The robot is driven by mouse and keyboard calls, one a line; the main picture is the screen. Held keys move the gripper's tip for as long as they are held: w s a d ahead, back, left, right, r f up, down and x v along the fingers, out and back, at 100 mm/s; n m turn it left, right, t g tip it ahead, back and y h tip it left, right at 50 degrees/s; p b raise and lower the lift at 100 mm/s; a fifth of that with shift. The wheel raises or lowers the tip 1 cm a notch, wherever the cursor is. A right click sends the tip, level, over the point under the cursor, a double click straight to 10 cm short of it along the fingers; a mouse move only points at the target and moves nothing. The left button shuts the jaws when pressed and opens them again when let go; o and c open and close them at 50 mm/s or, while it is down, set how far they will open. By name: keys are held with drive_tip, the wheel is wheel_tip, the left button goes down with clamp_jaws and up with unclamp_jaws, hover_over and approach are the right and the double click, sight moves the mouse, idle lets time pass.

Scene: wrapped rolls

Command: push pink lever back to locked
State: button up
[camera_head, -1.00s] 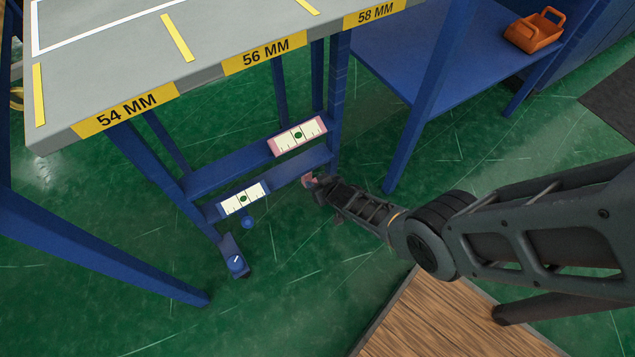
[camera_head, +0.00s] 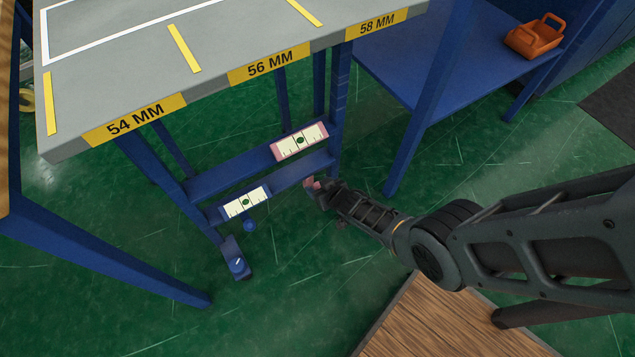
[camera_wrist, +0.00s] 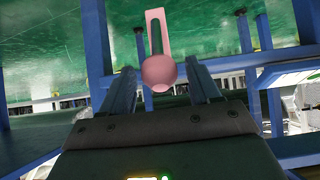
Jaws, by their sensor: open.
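The pink lever shows in the wrist view as a round pink knob (camera_wrist: 160,72) on a pink slotted plate (camera_wrist: 154,18). The knob sits between the two open fingers of my gripper (camera_wrist: 161,80), with a gap on each side; I cannot tell whether it touches anything. In the head view my gripper (camera_head: 318,188) is low beside the table's right leg, and only a small pink part (camera_head: 310,183) shows at its tip. A pink-framed scale plate (camera_head: 300,141) with a green dot is on the upper blue rail. My gripper hides most of the lever in the head view.
A blue-framed scale (camera_head: 245,202), a blue knob (camera_head: 250,226) and a blue foot piece (camera_head: 237,262) are to the left. The grey tabletop (camera_head: 215,55) overhangs the rails. A blue shelf (camera_head: 440,45) holds an orange carrier (camera_head: 535,36). Green floor lies open below.

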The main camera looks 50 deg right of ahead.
drive_tip(key=p+v, duration=0.4)
drive_tip(key=v, duration=0.2)
drive_tip(key=shift+r, duration=0.15)
drive_tip(key=shift+a, duration=0.1)
idle(0.4)
drive_tip(key=s+a+r+n+t+y+p, duration=0.1)
drive_tip(key=s+a+r+t+p, duration=0.3)
drive_tip(key=s+a+r, duration=1.25)
drive_tip(key=s+r+p, duration=0.1)
drive_tip(key=s+r, duration=0.3)
drive_tip(key=r, duration=0.9)
drive_tip(key=s+r+n+y+p, duration=0.1)
drive_tip(key=s+r, duration=0.3)
drive_tip(key=r, duration=0.9)
drive_tip(key=s+d+r+n+t+p, duration=0.1)
drive_tip(key=s+r, duration=0.3)
drive_tip(key=r, duration=0.9)
drive_tip(key=shift+s+y+p, duration=0.15)
drive_tip(key=shift+y+p, duration=0.25)
drive_tip(key=shift+p, duration=0.15)
